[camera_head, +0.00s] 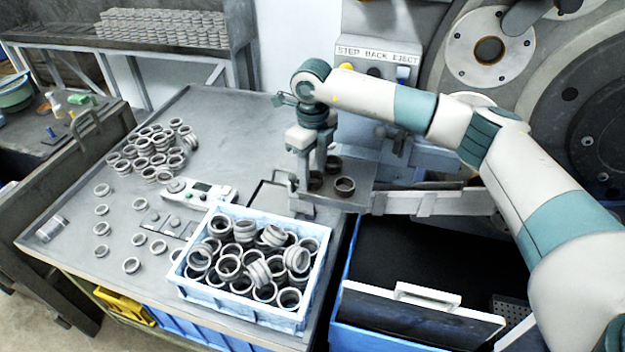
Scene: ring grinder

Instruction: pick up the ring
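My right gripper (314,172) points down over the small metal chute plate (362,196) by the machine. Its two fingers stand apart. One dark grey ring (316,181) shows at the fingertips, partly hidden by them; I cannot tell whether the fingers touch it. My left gripper is not in view.
A blue-white crate (240,312) full of rings stands at the table's front edge. More rings (150,150) are heaped and scattered on the grey table (235,130), beside a gauge (208,191). An open dark bin (425,255) is below the chute. The large grinder (545,110) stands right.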

